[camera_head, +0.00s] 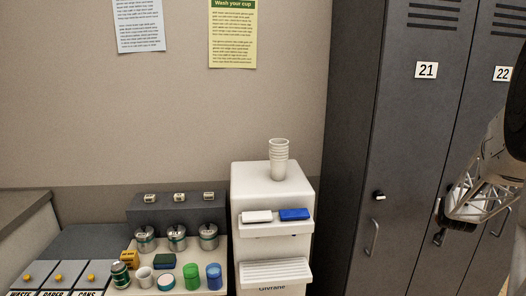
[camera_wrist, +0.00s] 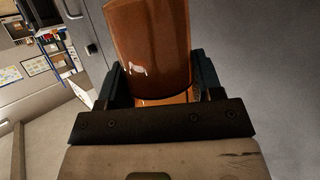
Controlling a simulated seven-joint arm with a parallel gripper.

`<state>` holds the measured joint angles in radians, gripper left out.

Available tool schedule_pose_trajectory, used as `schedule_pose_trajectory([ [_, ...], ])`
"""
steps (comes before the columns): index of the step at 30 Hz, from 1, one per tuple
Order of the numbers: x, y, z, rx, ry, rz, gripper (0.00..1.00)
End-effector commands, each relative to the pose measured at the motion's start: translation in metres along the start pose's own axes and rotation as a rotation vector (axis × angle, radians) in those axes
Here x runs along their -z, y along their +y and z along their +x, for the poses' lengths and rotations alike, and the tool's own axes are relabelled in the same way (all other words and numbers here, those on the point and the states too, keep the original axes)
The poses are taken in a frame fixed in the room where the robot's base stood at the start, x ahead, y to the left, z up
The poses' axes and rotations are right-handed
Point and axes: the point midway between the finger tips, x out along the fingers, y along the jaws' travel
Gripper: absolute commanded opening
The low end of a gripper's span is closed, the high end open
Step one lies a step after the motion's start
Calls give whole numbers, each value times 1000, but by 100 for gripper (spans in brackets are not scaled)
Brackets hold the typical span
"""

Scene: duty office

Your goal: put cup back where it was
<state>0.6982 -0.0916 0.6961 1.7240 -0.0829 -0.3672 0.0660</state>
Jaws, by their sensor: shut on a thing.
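My gripper (camera_wrist: 158,88) is shut on a glossy orange-brown cup (camera_wrist: 150,40) in the wrist view. The cup stands between the two dark fingers, and its upper end runs out of the top of the picture. I cannot tell what is in it. In the head view only part of my arm shows at the right edge, in front of the lockers; the held cup is not seen there.
A white dispenser (camera_head: 258,196) carries a stack of pale cups (camera_head: 278,160), with a white and a blue block (camera_head: 294,214) on its ledge. Metal canisters (camera_head: 177,238) stand behind the row. Labelled bins (camera_head: 60,276) are at lower left. Dark lockers (camera_head: 385,150) fill the right.

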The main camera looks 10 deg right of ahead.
Motion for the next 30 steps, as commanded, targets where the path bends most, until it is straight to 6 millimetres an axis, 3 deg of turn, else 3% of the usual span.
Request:
schedule_pose_trajectory([
  [3,22,12,-6,-19,1,7,27],
  [7,34,18,-8,-29,0,11,27],
  [30,36,20,-9,-31,-1,12,27],
])
